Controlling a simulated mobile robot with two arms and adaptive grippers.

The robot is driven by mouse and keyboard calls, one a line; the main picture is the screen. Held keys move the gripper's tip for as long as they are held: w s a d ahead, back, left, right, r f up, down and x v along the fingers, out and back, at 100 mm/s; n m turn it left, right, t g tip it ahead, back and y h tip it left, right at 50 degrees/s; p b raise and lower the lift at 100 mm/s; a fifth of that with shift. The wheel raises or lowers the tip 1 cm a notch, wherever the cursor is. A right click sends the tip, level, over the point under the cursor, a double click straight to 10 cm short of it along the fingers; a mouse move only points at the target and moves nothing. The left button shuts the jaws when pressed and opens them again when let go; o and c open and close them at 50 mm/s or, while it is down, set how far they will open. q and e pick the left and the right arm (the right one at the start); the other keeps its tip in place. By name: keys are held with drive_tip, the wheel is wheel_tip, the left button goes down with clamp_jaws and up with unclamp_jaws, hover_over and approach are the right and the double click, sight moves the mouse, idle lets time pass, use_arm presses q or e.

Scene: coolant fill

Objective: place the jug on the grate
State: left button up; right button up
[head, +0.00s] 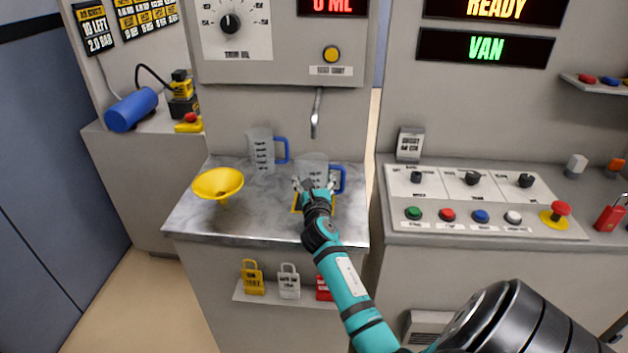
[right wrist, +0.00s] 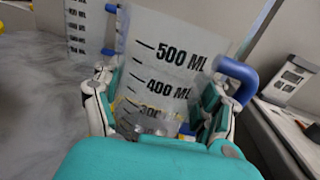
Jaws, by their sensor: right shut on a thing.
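A clear measuring jug (head: 312,164) with a blue handle is held by my right gripper (head: 316,188) at the worktop's right side, below the metal spout. In the right wrist view the jug (right wrist: 170,60) stands between the two fingers, its 500, 400 and 300 ML marks facing the camera. It looks empty. A yellow-edged piece (head: 297,206), which looks like the grate, shows around my right gripper below the jug. My gripper hides most of it, and I cannot tell whether the jug touches it. My left gripper is out of view.
A second clear jug (head: 262,152) with a blue handle stands to the left. A yellow funnel (head: 217,184) is at the worktop's left edge. The metal spout (head: 316,112) hangs above the held jug. A button panel (head: 470,200) is on the right. The worktop's front left (head: 235,225) is clear.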

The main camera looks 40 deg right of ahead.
drive_tip(key=shift+f, duration=0.15)
drive_tip(key=o, duration=1.2)
drive_tip(key=shift+o, duration=0.2)
drive_tip(key=shift+s+a+r, duration=0.1)
drive_tip(key=shift+s+r, duration=0.05)
drive_tip(key=shift+r, duration=0.05)
drive_tip(key=v, duration=1.1)
drive_tip(key=shift+s+a, duration=0.2)
drive_tip(key=shift+s, duration=0.1)
